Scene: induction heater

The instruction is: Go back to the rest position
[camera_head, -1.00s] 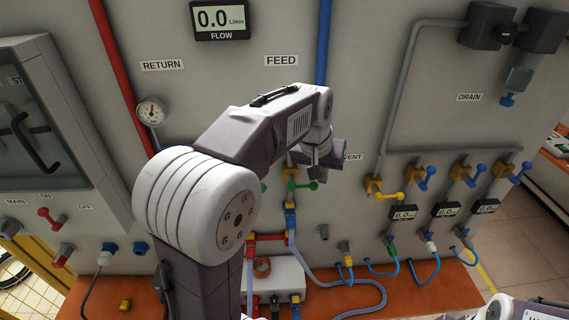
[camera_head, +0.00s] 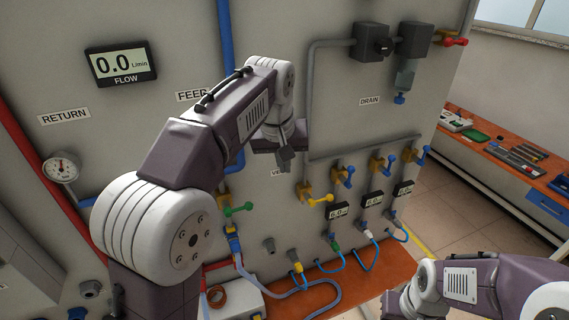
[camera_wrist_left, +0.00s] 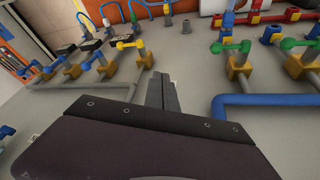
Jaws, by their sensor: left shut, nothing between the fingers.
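My left gripper (camera_head: 284,160) hangs in front of the grey panel (camera_head: 265,45), near the partly covered label below the drain pipe. Its fingers are shut with nothing between them, as the left wrist view also shows (camera_wrist_left: 162,92). The green-handled valve (camera_head: 236,209) and the yellow-handled valve (camera_head: 316,199) are below it, and I see no contact. In the left wrist view, a green-handled valve (camera_wrist_left: 232,47) and a yellow-handled valve (camera_wrist_left: 128,44) lie beyond the fingers. My right arm is at the lower right; its gripper end (camera_head: 392,304) is cut off by the picture edge.
Blue-handled valves (camera_head: 382,164) and small displays (camera_head: 373,199) are to the right on the panel. Hoses (camera_head: 330,290) cross the orange ledge (camera_head: 385,275) below. A workbench with tools (camera_head: 515,160) stands at the far right, with open floor before it.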

